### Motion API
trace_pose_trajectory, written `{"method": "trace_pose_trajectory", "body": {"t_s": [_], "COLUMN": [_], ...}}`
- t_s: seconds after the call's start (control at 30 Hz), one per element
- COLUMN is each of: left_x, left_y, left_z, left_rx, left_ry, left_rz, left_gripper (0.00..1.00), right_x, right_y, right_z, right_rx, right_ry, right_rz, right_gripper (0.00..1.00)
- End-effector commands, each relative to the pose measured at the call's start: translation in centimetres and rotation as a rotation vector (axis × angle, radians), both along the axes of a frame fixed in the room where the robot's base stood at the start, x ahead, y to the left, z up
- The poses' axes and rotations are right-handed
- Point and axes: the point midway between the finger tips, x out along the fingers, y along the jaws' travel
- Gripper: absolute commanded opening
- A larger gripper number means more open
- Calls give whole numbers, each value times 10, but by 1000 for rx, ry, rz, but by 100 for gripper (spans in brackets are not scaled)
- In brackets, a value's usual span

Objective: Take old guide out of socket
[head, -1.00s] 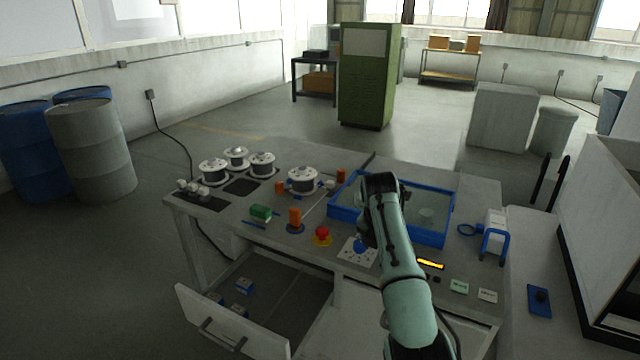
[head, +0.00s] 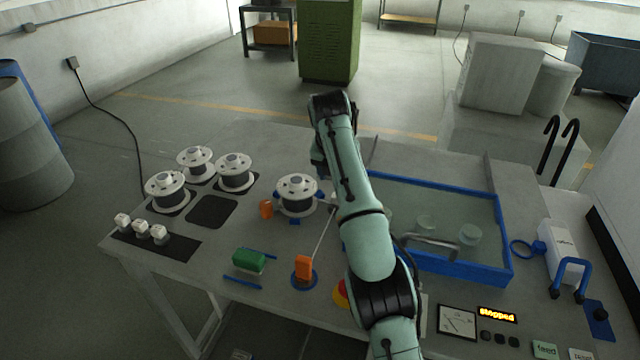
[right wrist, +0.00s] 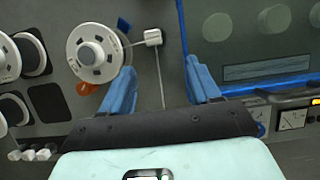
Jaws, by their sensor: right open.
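A small white guide block (right wrist: 153,37), with the wire running to it from the spool, sits on the table beside the wire spool (head: 297,195). In the head view my right arm mostly covers the block. In the right wrist view it lies beyond my right gripper (right wrist: 160,66), roughly in line with the gap between the two blue fingers. The gripper is open and empty, and the fingers do not touch the block. The socket under the block is too small to make out. In the head view my right gripper (head: 320,166) hangs just right of the spool. My left gripper is out of view.
White blocks (head: 141,228) stand on a dark mat at the left front. Several more spools (head: 233,171) stand behind them. A blue-rimmed tank (head: 505,225) lies right of my arm. An orange block (head: 303,267) and a green block (head: 249,260) stand in front.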

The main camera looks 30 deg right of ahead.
Motion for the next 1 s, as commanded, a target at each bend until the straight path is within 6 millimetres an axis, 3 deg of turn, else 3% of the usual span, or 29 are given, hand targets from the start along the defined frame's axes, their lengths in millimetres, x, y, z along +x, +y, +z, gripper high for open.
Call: {"method": "trace_pose_trajectory", "body": {"t_s": [0.17,0.5,0.77,1.0], "left_x": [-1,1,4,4], "left_y": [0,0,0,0], "left_z": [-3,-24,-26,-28], "left_rx": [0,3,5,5], "left_ry": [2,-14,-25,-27], "left_rz": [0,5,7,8], "left_gripper": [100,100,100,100], "right_x": [0,15,21,34], "right_y": [-2,-20,-25,-32], "right_z": [-5,-63,-80,-113], "right_rx": [-2,-2,-1,-2], "right_ry": [1,3,1,1], "right_rz": [-2,-2,-1,-2], "right_gripper": [62,62,62,62]}}
